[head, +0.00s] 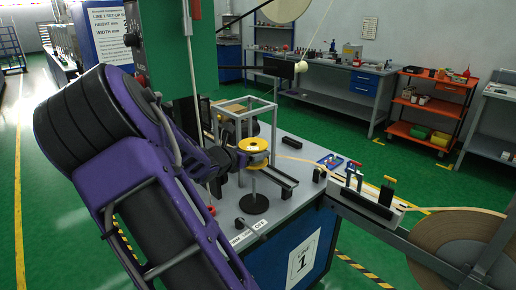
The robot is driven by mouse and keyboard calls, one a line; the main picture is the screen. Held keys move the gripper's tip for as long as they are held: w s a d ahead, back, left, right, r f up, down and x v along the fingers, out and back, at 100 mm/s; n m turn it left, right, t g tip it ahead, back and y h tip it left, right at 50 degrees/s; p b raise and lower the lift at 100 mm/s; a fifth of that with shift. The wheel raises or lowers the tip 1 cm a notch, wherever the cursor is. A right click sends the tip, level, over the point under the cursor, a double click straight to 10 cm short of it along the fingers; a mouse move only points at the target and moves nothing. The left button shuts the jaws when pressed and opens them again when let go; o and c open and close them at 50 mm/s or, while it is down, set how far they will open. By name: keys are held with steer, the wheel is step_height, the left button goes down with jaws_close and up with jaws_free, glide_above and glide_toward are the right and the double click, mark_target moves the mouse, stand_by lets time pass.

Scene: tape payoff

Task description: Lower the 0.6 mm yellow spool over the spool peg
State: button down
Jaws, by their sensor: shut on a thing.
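The yellow spool (254,145) is in the middle of the head view, level, with a pale hub on top. My gripper (238,158) reaches it from the left and is shut on its side; the fingertips are partly hidden by my purple arm and the spool. A thin upright peg (254,185) on a round black base (254,204) stands on the grey bench below the spool. A gap shows between the spool and the base. I cannot tell whether the peg's top is inside the spool's hole. The 0.6 mm marking cannot be read.
A light metal frame (247,103) stands behind the spool on the bench (290,212). A dark rail (277,176) lies close to its right. A green column (178,50) rises at left. A large tape reel (455,240) is at lower right.

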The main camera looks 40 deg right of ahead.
mark_target(254, 178)
steer(key=shift+d, duration=0.2)
steer(key=shift+f+b, duration=2.1)
steer(key=shift+f, duration=0.25)
steer(key=shift+a, duration=0.2)
steer(key=shift+f, duration=0.1)
steer(key=shift+f+b, duration=2.15)
steer(key=shift+f, duration=3.2)
